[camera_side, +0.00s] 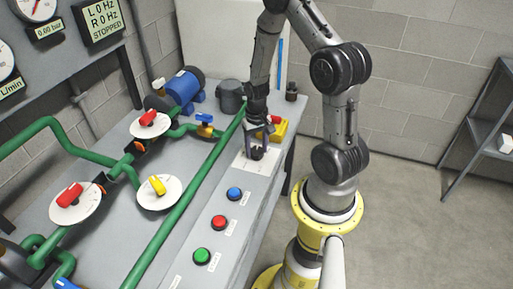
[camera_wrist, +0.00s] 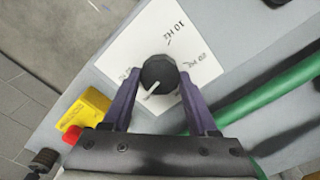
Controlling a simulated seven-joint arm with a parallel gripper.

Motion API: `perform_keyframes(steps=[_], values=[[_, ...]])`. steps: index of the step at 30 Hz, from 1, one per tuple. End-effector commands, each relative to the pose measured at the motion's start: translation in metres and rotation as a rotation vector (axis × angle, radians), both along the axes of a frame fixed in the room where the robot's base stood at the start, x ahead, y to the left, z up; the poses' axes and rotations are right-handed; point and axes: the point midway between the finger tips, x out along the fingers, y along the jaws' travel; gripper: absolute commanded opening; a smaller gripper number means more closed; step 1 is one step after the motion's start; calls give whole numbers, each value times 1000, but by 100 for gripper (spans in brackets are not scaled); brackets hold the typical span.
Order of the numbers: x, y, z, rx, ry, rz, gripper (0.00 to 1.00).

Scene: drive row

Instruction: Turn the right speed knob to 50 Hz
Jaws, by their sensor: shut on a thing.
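A round black speed knob (camera_wrist: 160,72) with a white pointer line sits on a white dial plate (camera_wrist: 130,45). In the wrist view its pointer aims to the lower left. One printed mark reads 10 Hz; the others are hard to read. My gripper (camera_wrist: 159,80) has one finger on each side of the knob and is shut on it. In the side view my gripper (camera_side: 258,141) points down over the knob (camera_side: 257,153) and partly hides it. The display (camera_side: 102,17) reads L 0 Hz, R 0 Hz, STOPPED.
A yellow box with a red button (camera_wrist: 88,112) stands close to the plate. Blue (camera_side: 234,194), red (camera_side: 219,223) and green (camera_side: 202,256) buttons line the panel. A green pipe (camera_side: 185,205) runs alongside. Valves with red, yellow and blue handles lie at left.

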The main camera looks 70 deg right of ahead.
Motion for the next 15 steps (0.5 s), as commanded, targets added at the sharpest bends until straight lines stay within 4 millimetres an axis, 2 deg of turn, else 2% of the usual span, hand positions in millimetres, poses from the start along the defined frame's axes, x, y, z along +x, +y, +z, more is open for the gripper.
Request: perform_keyframes(steps=[15], values=[[0, 0, 2, 0, 0, -467, 4]])
